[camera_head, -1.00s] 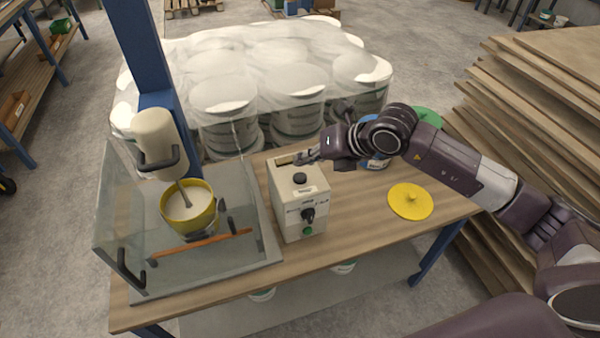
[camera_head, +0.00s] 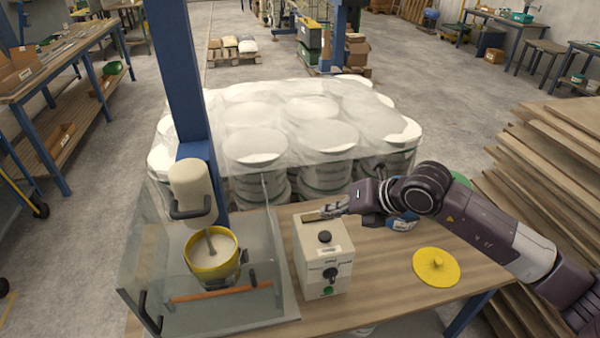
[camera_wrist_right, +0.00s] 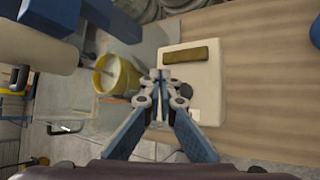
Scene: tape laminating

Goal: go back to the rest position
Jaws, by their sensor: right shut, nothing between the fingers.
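My right gripper (camera_head: 334,209) is at the back top edge of the beige control box (camera_head: 325,262), its arm coming in from the right. In the right wrist view the gripper (camera_wrist_right: 161,76) shows shut with nothing between its fingers, in front of the control box (camera_wrist_right: 205,62). I cannot tell whether it touches the box. The box has a black knob on top, with another black knob and a green button on its front. My left gripper is not in view.
A mixer with a yellow bowl (camera_head: 211,270) stands left of the box behind a clear guard (camera_head: 140,262). A yellow lid (camera_head: 436,267) lies on the wooden table (camera_head: 385,285) at right. Wrapped buckets (camera_head: 258,147) stand behind; stacked boards (camera_head: 545,175) stand at right.

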